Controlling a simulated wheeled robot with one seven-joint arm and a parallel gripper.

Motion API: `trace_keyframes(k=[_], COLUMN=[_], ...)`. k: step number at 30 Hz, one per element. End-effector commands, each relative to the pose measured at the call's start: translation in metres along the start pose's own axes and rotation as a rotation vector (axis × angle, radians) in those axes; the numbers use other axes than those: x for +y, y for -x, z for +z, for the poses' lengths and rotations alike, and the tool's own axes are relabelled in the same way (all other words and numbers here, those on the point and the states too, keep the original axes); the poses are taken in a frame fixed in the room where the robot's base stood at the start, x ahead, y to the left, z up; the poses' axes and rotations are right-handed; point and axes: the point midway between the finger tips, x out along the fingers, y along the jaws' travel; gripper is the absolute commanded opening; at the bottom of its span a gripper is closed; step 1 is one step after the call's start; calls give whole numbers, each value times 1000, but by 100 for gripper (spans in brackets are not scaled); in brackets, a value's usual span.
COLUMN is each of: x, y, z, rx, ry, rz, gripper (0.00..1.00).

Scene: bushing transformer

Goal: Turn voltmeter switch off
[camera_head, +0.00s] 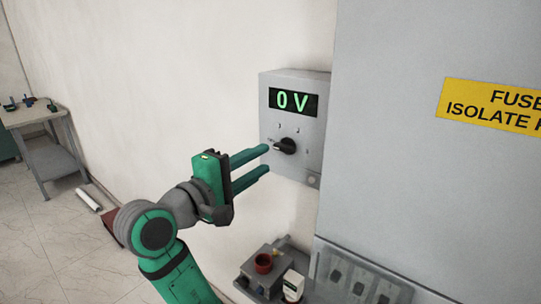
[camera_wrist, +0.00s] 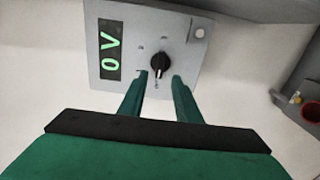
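The voltmeter (camera_head: 294,130) is a grey wall box with a green "0 V" display (camera_head: 293,102). Its black rotary switch (camera_head: 285,146) sits below the display, with small marks around it. My gripper (camera_head: 268,160) is in front of the box, its two green fingers apart and pointing at the switch. In the wrist view, the switch (camera_wrist: 160,64) shows just beyond and between the fingertips (camera_wrist: 159,76). Nothing is held. Whether a fingertip touches the box cannot be told.
A large grey cabinet (camera_head: 420,190) with a yellow sign (camera_head: 495,104) stands right of the voltmeter. Below is a grey unit with a red-brown round part (camera_head: 263,263). A table (camera_head: 30,115) with small items stands far left.

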Motion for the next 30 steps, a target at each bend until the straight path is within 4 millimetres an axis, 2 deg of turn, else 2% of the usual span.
trace_keyframes(k=[3,9,23,26,30], x=[0,0,-4,-18,-58], y=[21,41,44,39,29], z=[-1,0,-1,-4,-13], rx=[3,1,3,19,71], ry=[0,1,2,5,2], rz=[0,0,-1,-3,-7], gripper=[30,30,30,30,30])
